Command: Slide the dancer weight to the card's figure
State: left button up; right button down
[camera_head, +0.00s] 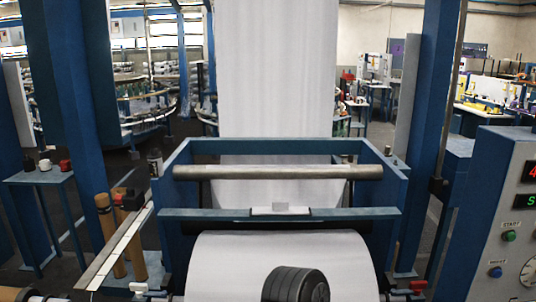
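Neither of my grippers shows in the head view. A pale strip with dark marks, like a scale (122,245), slants along the left side of the machine. A small red and black piece (127,198) shows beside its upper end; I cannot tell whether it is the dancer weight. I cannot pick out the card or read any figure on one.
A grey roller (280,172) spans the blue frame (388,178). White fabric (275,70) hangs behind it, and a white roll (225,265) lies in front. A black ribbed cylinder (295,285) shows before the roll. A control panel (500,215) stands right, a small blue table (38,178) left.

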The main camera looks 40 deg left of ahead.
aim_at(133, 199)
jog(key=k+j, duration=0.15)
jog(key=j, duration=0.25)
jog(key=k+j+u, duration=0.1)
jog(key=j, duration=0.25)
jog(key=k+j, duration=0.25)
jog(key=j, duration=0.15)
jog(key=k+j, duration=0.15)
jog(key=j, duration=0.25)
jog(key=k+j+u, duration=0.1)
jog(key=j, duration=0.3)
jog(key=k+j, duration=0.2)
jog(key=j, duration=0.25)
jog(key=l+u, duration=0.05)
